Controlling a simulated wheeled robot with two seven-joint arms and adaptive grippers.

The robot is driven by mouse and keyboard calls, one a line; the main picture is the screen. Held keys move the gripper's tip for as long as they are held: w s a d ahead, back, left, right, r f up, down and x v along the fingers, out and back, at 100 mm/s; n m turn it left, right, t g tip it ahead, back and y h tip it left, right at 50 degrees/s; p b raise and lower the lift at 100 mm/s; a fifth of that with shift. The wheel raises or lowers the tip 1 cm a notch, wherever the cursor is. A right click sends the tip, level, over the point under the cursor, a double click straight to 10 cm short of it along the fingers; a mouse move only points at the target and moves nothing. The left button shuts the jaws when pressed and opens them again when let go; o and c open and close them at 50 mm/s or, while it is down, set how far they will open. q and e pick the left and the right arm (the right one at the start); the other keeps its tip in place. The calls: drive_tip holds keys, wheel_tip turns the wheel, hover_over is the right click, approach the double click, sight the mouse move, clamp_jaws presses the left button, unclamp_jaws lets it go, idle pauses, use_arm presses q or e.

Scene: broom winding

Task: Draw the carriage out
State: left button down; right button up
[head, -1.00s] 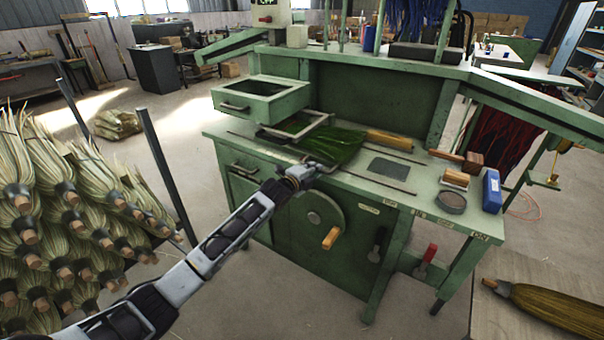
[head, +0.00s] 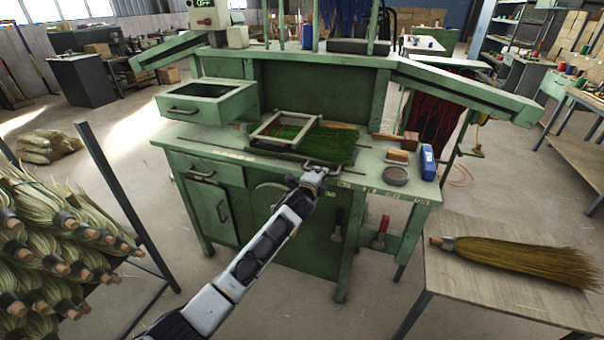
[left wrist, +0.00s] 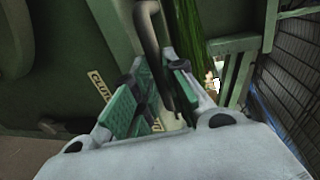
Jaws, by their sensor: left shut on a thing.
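The carriage (head: 272,121), a pale metal frame, lies on the green bench top (head: 190,135). Green fibres (head: 335,144) lie in it and stick out to its right. My left gripper (head: 314,180) is at the bench's front edge, in front of the carriage. In the left wrist view my left gripper (left wrist: 165,90) is shut on a dark bar handle (left wrist: 150,30) that runs between its fingers. How the handle joins the carriage is hidden. My right gripper is not in view.
An open green box (head: 205,100) stands at the bench's left. A wooden block (head: 398,155), a round dish (head: 396,175) and a blue box (head: 427,162) sit at its right end. A broom (head: 520,258) lies on the side table. A rack of fibre bundles (head: 50,235) stands left.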

sight(340, 180)
use_arm(q)
drive_tip(key=s+d, duration=0.1)
drive_tip(key=d, duration=0.3)
drive_tip(key=s+d, duration=0.1)
drive_tip(key=d, duration=0.1)
drive_tip(key=shift+s+d+f, duration=0.15)
drive_tip(key=shift+s+d, duration=0.15)
drive_tip(key=shift+d, duration=0.1)
drive_tip(key=c, duration=1.5)
unclamp_jaws()
drive_tip(key=shift+d, duration=0.15)
drive_tip(key=shift+o, duration=0.2)
drive_tip(key=shift+s+a, duration=0.15)
drive_tip(key=shift+a, duration=0.05)
